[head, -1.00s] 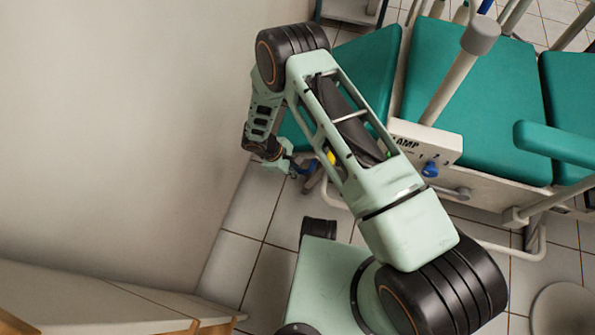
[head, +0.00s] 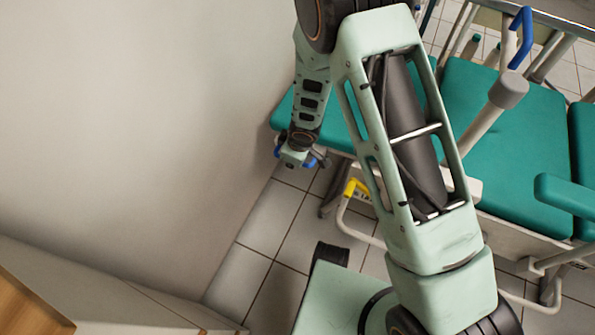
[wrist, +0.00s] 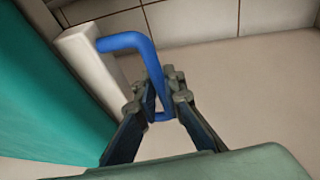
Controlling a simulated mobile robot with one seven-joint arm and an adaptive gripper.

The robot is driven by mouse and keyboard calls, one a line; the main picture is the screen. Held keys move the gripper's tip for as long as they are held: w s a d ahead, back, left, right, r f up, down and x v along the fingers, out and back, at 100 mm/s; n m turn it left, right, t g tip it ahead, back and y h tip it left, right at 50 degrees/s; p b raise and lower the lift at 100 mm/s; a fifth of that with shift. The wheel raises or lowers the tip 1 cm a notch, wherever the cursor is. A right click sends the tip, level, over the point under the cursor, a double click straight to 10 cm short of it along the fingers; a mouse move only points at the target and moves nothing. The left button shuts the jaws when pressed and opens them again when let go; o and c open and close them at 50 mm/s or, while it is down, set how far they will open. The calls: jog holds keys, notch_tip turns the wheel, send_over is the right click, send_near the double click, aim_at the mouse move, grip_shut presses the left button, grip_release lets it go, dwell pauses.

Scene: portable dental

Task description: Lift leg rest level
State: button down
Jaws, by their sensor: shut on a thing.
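The leg rest (head: 342,128) is the teal end panel of the dental chair, at the left of the seat in the head view. It looks close to level, though my arm hides part of it. In the wrist view its teal pad (wrist: 45,95) fills the left side, with a pale frame bar (wrist: 90,62) along it. A blue bent handle (wrist: 125,40) sticks out from this bar. My gripper (wrist: 160,108) is shut on the handle's lower part. In the head view my gripper (head: 299,160) is small, at the leg rest's outer end.
The chair's teal seat (head: 510,150) and an armrest (head: 565,203) lie to the right. A yellow-tipped lever (head: 354,187) is below the leg rest. A pale wall (head: 130,100) stands close on the left, with a cabinet (head: 90,285) at lower left. Tiled floor lies between.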

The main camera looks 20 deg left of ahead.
jog(key=shift+a+r+y, duration=0.15)
jog(key=shift+r+y, duration=0.15)
jog(key=shift+r, duration=0.6)
jog(key=shift+a+r+y, duration=0.15)
jog(key=shift+r+y, duration=0.15)
jog(key=shift+r, duration=0.7)
jog(key=c, duration=2.3)
grip_release()
jog(key=shift+r, duration=0.15)
jog(key=shift+d, duration=0.1)
jog(key=v, duration=1.1)
jog(key=shift+s+d+r, duration=0.15)
jog(key=shift+r, duration=0.15)
